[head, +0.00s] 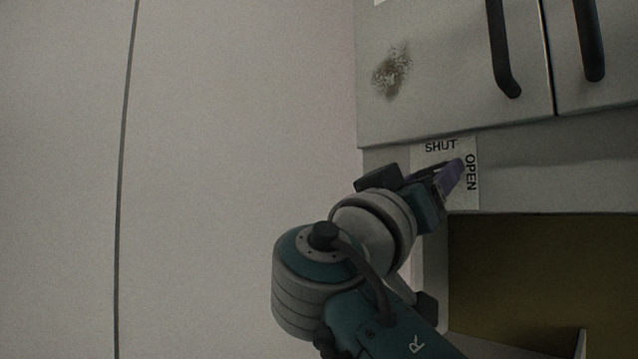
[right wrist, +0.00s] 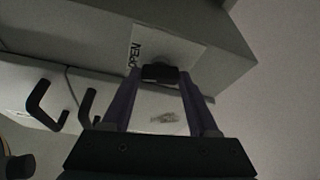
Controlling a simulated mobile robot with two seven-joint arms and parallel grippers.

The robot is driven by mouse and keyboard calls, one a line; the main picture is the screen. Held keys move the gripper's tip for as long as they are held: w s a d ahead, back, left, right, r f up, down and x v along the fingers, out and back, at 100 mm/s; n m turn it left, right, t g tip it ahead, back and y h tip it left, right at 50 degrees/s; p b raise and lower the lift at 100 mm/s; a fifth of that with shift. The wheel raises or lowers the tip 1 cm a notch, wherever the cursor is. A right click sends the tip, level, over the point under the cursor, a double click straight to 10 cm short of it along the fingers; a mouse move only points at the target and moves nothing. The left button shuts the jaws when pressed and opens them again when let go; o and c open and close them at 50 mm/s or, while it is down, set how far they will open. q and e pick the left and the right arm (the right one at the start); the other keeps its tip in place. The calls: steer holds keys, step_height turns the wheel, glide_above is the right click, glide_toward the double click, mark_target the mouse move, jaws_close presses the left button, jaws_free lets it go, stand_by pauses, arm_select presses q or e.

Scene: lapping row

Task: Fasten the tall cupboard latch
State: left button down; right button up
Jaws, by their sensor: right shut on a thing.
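A pale label plate (head: 462,200) sits on the cupboard frame below the doors, with SHUT along its top and OPEN down its right side. My right gripper (head: 453,175) is at this plate, its purple fingers tilted up to the right towards OPEN. In the right wrist view, the purple fingers are shut on the dark latch handle (right wrist: 160,73), in front of the plate (right wrist: 188,50). In the head view my gripper mostly hides the latch, so its exact angle is hard to tell. My left gripper is not in view.
Two grey cupboard doors (head: 440,60) with dark bar handles (head: 503,60) are above the plate, meeting at a narrow seam. A dark open recess (head: 545,265) lies below. A plain pale wall panel (head: 230,120) fills the left, with free room in front.

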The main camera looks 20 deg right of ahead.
steer(key=n, duration=0.2)
steer(key=shift+s+r+n+t+y, duration=0.1)
steer(key=shift+n+t+y, duration=0.2)
steer(key=shift+t+y, duration=0.1)
steer(key=n+p, duration=0.1)
steer(key=n, duration=0.1)
steer(key=n+t+y, duration=0.1)
steer(key=shift+s+r+n+y+p, duration=0.1)
steer(key=shift+r+n+y+p, duration=0.1)
steer(key=shift+n+y+p, duration=0.15)
steer(key=n+y+p, duration=0.1)
steer(key=n+p, duration=0.2)
steer(key=p, duration=0.1)
steer(key=n+y+p, duration=0.1)
steer(key=n+p, duration=0.2)
steer(key=n, duration=0.1)
steer(key=r+n+y+p, duration=0.1)
steer(key=n+y+p, duration=0.1)
steer(key=n+p, duration=0.2)
steer(key=shift+s+d+t+p, duration=0.15)
steer(key=shift+t+p, duration=0.15)
steer(key=shift+t, duration=0.1)
steer(key=shift+f+n+y+p, duration=0.25)
steer(key=shift+n+p, duration=0.4)
steer(key=shift+p, duration=0.35)
steer(key=o, duration=1.4)
steer(key=shift+f, duration=0.1)
steer(key=v, duration=1)
steer(key=shift+r, duration=0.2)
